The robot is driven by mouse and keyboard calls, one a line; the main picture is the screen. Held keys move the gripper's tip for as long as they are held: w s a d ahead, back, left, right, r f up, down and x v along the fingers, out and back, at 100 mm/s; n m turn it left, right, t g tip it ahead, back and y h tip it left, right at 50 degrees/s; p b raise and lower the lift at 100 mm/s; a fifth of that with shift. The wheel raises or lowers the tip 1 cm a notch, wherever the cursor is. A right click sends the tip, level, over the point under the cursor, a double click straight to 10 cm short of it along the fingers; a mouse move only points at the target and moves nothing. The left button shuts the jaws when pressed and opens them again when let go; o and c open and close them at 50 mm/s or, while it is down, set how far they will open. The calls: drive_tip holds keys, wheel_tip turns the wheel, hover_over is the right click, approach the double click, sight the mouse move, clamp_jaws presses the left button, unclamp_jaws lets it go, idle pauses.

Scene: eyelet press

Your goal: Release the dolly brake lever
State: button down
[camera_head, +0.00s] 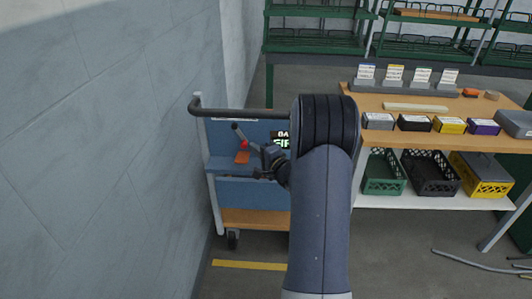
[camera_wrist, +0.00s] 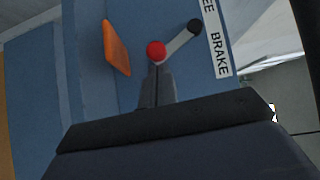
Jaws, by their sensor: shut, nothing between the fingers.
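The dolly (camera_head: 262,189) stands by the left wall with blue panels and a dark push handle. Its brake lever is a short grey bar (camera_head: 239,133) with a black end and a red ball (camera_head: 244,143). In the wrist view the bar (camera_wrist: 176,46) slants up right from the red ball (camera_wrist: 156,50) to the black end (camera_wrist: 194,26). My gripper (camera_head: 253,148) is shut and empty. In the wrist view its fingertips (camera_wrist: 156,70) are right at the red ball; I cannot tell whether they touch it. An orange plate (camera_wrist: 117,48) sits left of the ball.
A white label strip reading "BRAKE" (camera_wrist: 218,38) lies right of the lever. A wooden workbench (camera_head: 410,105) with boxes and crates stands on the right. Green racks (camera_head: 315,35) stand behind. A yellow floor line (camera_head: 250,265) runs before the dolly. Loose rods lie at lower right.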

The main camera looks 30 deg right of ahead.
drive_tip(key=shift+w+a, duration=0.1)
drive_tip(key=shift+a, duration=0.05)
drive_tip(key=shift+w+a+f+m+t+b, duration=0.1)
drive_tip(key=shift+a+f+m+t+b, duration=0.15)
drive_tip(key=shift+f+b, duration=0.2)
drive_tip(key=shift+w+a+f+m+t+b, duration=0.15)
drive_tip(key=shift+f+m+b, duration=0.15)
drive_tip(key=shift+b, duration=0.15)
drive_tip(key=shift+f+m+t+b, duration=0.2)
drive_tip(key=shift+m+t+b, duration=0.05)
drive_tip(key=shift+t+b, duration=0.1)
drive_tip(key=shift+w+a+m+t+b, duration=0.25)
drive_tip(key=shift+a+m+b, duration=0.1)
drive_tip(key=shift+m, duration=0.15)
drive_tip(key=shift+d+r, duration=0.1)
